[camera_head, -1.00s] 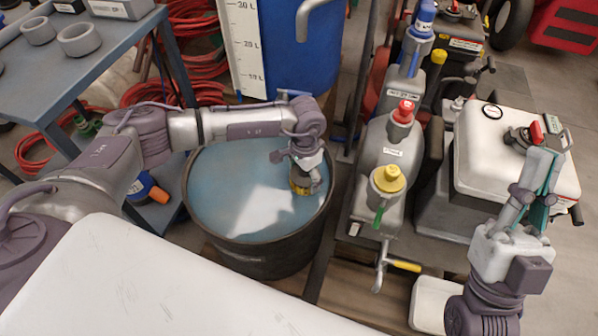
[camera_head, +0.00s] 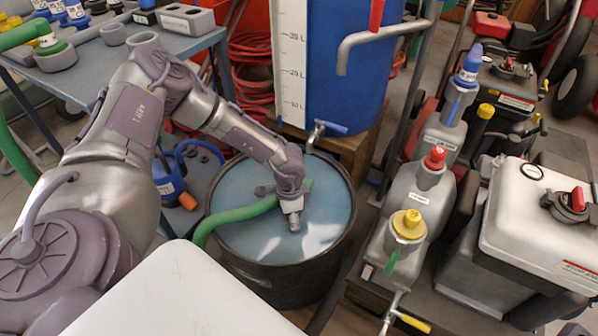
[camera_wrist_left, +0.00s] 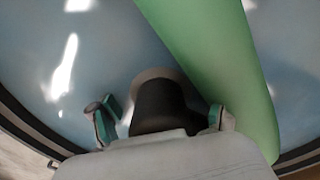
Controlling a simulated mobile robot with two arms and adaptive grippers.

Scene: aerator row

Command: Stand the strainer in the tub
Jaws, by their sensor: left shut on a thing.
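The tub (camera_head: 285,265) is a round black vessel holding pale blue liquid, in the middle of the head view. My left gripper (camera_head: 293,210) points down over the liquid, inside the rim. In the left wrist view a dark cylinder with a paler rim (camera_wrist_left: 158,108), seemingly the strainer, sits between its fingers. The cylinder's lower end is not clear, so I cannot tell whether it touches the liquid or the floor of the tub. A green hose (camera_head: 238,214) crosses the tub's left rim and passes behind my left wrist. A sliver of my right gripper (camera_head: 572,328) shows at the bottom right corner.
A blue barrel (camera_head: 352,75) with a level scale and a tap (camera_head: 325,128) stands behind the tub. A cart with grey jugs (camera_head: 410,215) and a white tank (camera_head: 545,220) is to the right. A grey table (camera_head: 125,45) is at the back left.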

